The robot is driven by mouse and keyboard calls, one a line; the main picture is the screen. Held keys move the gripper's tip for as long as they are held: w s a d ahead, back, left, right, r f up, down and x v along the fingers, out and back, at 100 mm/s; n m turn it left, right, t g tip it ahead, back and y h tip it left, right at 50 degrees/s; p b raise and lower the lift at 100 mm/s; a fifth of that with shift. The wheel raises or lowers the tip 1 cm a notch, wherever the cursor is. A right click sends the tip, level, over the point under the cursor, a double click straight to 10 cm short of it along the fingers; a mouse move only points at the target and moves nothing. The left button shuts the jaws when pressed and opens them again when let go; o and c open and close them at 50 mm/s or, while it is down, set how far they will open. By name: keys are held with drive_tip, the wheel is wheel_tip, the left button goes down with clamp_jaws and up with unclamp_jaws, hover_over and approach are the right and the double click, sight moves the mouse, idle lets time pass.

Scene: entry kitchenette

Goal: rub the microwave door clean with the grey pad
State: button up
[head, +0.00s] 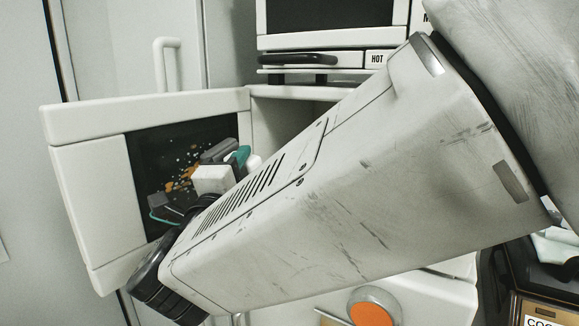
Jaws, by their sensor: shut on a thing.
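The microwave door (90,130) stands swung open at the left, white framed with a dark window. Orange and pale specks of dirt (184,172) show on the window, above and left of my gripper. My gripper (192,180) is in front of the window, with dark and white parts and teal edges. It is shut on the grey pad, which is mostly hidden and hard to tell from the dark finger parts. I cannot tell whether the pad touches the glass. My forearm hides the door's lower right and much of the microwave.
A second appliance with a dark front (328,14) and a black handle stands above, beside a "HOT" label (377,58). An orange round knob (370,312) is below my arm. A white cabinet handle (166,65) is behind the door. A dark labelled box (543,308) sits at lower right.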

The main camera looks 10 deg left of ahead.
drive_tip(key=shift+w+a, duration=0.2)
drive_tip(key=shift+a, duration=0.15)
drive_tip(key=shift+s, duration=0.1)
drive_tip(key=s+a, duration=0.5)
drive_tip(key=s, duration=0.4)
idle(0.9)
drive_tip(key=shift+w+d+r, duration=0.1)
drive_tip(key=shift+w+d, duration=0.3)
drive_tip(key=shift+w, duration=0.45)
drive_tip(key=shift+w+d, duration=0.35)
drive_tip(key=shift+w, duration=0.45)
clamp_jaws()
drive_tip(key=shift+w+d, duration=0.55)
drive_tip(key=shift+w, duration=0.45)
drive_tip(key=shift+w+d, duration=0.55)
drive_tip(key=shift+w, duration=0.45)
drive_tip(key=shift+w+d, duration=0.55)
drive_tip(key=shift+w, duration=0.45)
drive_tip(key=shift+d, duration=0.1)
